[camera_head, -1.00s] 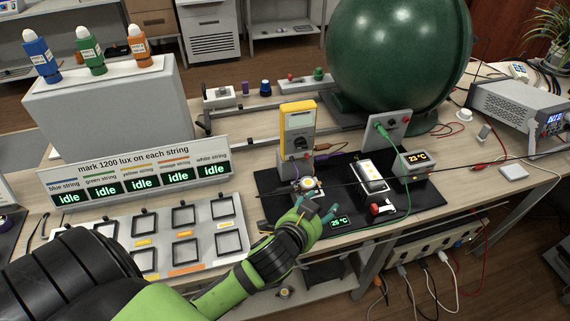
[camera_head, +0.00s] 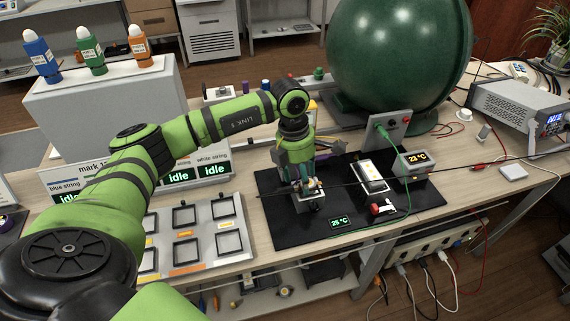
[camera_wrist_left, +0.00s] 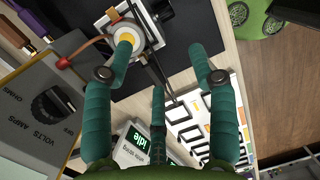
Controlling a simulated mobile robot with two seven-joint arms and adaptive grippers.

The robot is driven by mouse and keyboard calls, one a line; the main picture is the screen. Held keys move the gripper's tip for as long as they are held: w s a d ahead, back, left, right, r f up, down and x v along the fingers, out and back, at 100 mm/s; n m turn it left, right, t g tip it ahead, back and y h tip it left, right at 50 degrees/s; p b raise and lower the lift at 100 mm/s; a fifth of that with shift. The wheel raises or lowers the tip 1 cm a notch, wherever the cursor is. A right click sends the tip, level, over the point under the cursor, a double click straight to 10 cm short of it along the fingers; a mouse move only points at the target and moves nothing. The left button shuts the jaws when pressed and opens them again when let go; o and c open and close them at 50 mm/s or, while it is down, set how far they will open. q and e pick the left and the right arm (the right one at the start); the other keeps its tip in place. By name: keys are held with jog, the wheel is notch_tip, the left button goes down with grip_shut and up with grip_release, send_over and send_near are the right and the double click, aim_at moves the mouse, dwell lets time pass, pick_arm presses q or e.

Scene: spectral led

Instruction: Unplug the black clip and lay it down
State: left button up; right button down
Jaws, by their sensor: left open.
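My left gripper (camera_head: 302,172) points down over a small grey fixture (camera_head: 312,204) on the black mat, its teal fingers at the fixture's top. In the left wrist view the open gripper (camera_wrist_left: 165,60) has its fingers spread. One fingertip overlaps the fixture (camera_wrist_left: 152,34) and its round yellow-and-white part. A thin black lead (camera_head: 345,184) runs from the right to the fixture. A dark slender piece (camera_wrist_left: 157,72), perhaps the black clip or its lead, lies between the fingers; I cannot tell whether anything touches it. My right gripper is not in view.
The yellow multimeter stands behind the fixture, mostly hidden by my arm; its grey dial body (camera_wrist_left: 45,100) shows in the wrist view. The front mat (camera_head: 285,236) is clear.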

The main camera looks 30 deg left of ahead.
aim_at(288, 190)
pick_arm(q)
jog(key=shift+y, duration=0.8)
jog(key=a, duration=0.2)
jog(key=a+r, duration=0.1)
jog(key=a, duration=0.1)
jog(key=shift+s, duration=0.1)
jog(key=shift+a+f, duration=0.2)
jog(key=shift+a, duration=0.1)
notch_tip(288, 190, down, 6)
jog(key=shift+d+f+p, duration=0.1)
jog(key=shift+f+p, duration=0.15)
jog(key=shift+p, duration=0.75)
jog(key=shift+c, duration=0.4)
jog(key=c, duration=1)
grip_shut()
